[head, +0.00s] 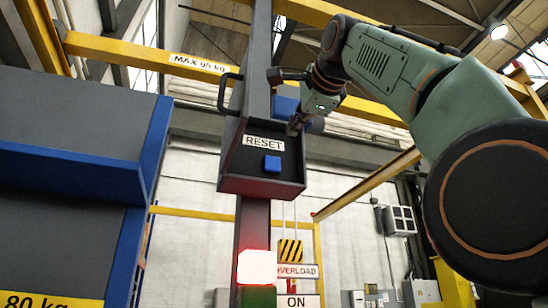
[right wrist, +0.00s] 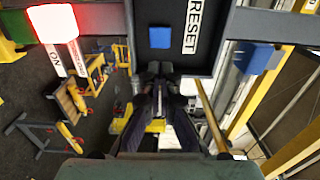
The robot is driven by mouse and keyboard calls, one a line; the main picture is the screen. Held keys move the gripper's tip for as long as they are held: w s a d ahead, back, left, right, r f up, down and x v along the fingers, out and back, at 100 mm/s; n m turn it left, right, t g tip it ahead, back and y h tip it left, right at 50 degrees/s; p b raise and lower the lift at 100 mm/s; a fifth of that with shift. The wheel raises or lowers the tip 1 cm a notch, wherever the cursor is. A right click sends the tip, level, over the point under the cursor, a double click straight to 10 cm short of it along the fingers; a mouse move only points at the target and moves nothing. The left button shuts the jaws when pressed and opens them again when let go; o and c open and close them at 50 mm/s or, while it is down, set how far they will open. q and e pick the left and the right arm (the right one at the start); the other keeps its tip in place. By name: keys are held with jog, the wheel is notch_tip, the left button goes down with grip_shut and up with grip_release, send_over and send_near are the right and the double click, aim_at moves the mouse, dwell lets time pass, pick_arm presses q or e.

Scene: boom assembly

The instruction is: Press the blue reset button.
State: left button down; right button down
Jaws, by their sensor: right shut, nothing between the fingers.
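The blue reset button (head: 272,164) sits on the dark front panel of a box (head: 232,172) on a grey post, under a white RESET label (head: 263,143). In the right wrist view the button (right wrist: 160,38) shows just beyond my fingertips. My right gripper (head: 293,128) is shut and empty. In the head view it is above and slightly right of the button, at the box's upper right. In the right wrist view its fingers (right wrist: 160,68) point toward the panel's edge below the button. I see no contact with the button. My left gripper is not in view.
A red lamp (head: 257,267) glows on the post below the box, above an ON sign (head: 292,301). A black handle (head: 228,93) sticks out at the box's left. A yellow-black hook block (head: 290,251) hangs behind. Blue-edged grey shelving (head: 70,170) stands left.

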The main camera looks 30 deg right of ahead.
jog(key=w+d+p, duration=0.2)
jog(key=w, duration=0.2)
jog(key=p, duration=0.4)
send_near(274, 165)
jog(key=x, duration=0.2)
jog(key=p+x, duration=0.2)
jog(key=x, duration=0.1)
jog(key=shift+w+r+p, duration=0.2)
jog(key=shift+w+p, duration=0.2)
jog(key=shift+p, duration=0.2)
jog(key=shift+w+a+r+p, duration=0.1)
jog(key=shift+w+p, duration=0.15)
jog(key=shift+p, duration=0.15)
jog(key=shift+w, duration=0.35)
jog(key=shift+w+d+f, duration=0.15)
jog(key=shift+d+f, duration=0.05)
jog(key=shift+f, duration=0.1)
jog(key=shift+s+r, duration=0.1)
jog(key=shift+s, duration=0.1)
